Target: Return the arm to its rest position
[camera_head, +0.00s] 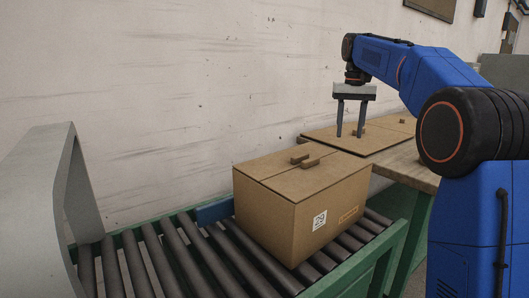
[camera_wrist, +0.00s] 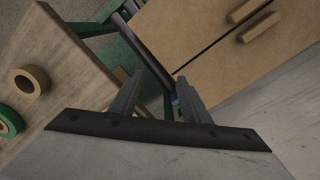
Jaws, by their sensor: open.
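My blue arm (camera_head: 425,75) reaches in from the right of the head view, bent at a black joint. My gripper (camera_head: 350,135) hangs at its end with the two fingers pointing down, apart and empty. It is in the air to the right of and above the closed cardboard box. In the wrist view the gripper (camera_wrist: 158,88) shows its two fingers spread with nothing held between them.
A closed cardboard box (camera_head: 265,222) stands on the roller conveyor (camera_head: 185,260). A grey arch (camera_head: 42,190) spans the conveyor at left. Flat cardboard (camera_head: 345,142) lies on a wooden table (camera_head: 412,172). A tape roll (camera_wrist: 27,81) and a green ring (camera_wrist: 8,122) lie at left.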

